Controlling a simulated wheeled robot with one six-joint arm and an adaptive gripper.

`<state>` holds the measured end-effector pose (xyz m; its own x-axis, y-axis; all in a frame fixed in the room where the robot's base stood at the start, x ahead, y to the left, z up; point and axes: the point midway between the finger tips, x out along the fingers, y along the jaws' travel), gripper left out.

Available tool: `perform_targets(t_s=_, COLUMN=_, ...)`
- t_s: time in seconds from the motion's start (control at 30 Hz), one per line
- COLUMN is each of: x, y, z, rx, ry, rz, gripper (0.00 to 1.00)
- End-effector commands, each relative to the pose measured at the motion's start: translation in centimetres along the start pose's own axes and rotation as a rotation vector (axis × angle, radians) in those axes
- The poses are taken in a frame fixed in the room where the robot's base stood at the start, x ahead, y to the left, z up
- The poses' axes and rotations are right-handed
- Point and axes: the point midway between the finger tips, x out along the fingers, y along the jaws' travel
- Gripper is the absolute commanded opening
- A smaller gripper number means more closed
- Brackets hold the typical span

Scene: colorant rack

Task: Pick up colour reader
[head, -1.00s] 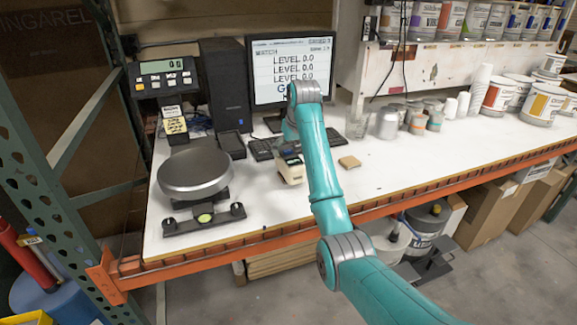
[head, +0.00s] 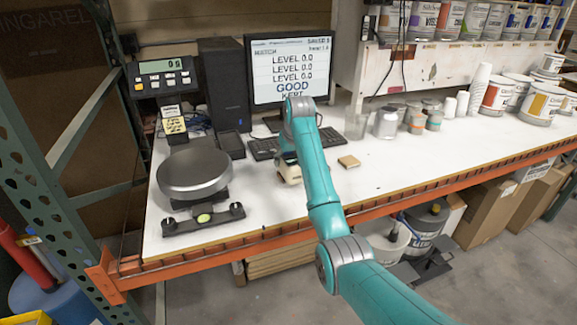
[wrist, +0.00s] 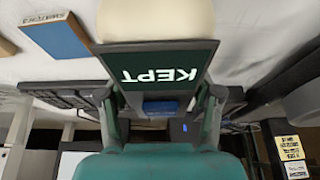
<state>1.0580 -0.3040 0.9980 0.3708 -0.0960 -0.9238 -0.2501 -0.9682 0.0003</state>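The colour reader (head: 289,174) is a small cream device. In the head view it is low over the white bench, left of my forearm and partly hidden by it. In the wrist view the colour reader (wrist: 155,20) has a cream body and a dark screen reading "KEPT", upside down, with a blue part below it. My gripper (wrist: 160,112) has one finger on each side of the reader and appears shut on it. The fingertips are partly hidden. I cannot tell whether the reader touches the bench.
A monitor (head: 290,75) reads "GOOD KEPT" behind a keyboard (head: 264,148). A round scale (head: 194,173) stands at the left. A small tan block (head: 349,161) lies right of my gripper. Several cups and cans stand farther right. The bench (head: 420,170) front is clear.

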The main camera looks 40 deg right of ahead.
Motion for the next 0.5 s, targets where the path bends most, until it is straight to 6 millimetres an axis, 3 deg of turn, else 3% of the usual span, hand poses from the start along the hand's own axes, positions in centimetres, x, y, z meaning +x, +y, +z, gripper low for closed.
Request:
perform_targets(t_s=0.03, x=0.02, y=0.00, z=0.02, rx=0.000, ry=0.000, rz=0.000, gripper=0.26)
perform_targets(t_s=0.13, x=0.02, y=0.00, z=0.02, rx=0.000, ry=-0.001, rz=0.000, gripper=0.01)
perform_targets(t_s=0.5, x=-0.92, y=0.01, z=-0.45, rx=0.000, ry=0.003, rz=0.000, gripper=0.00)
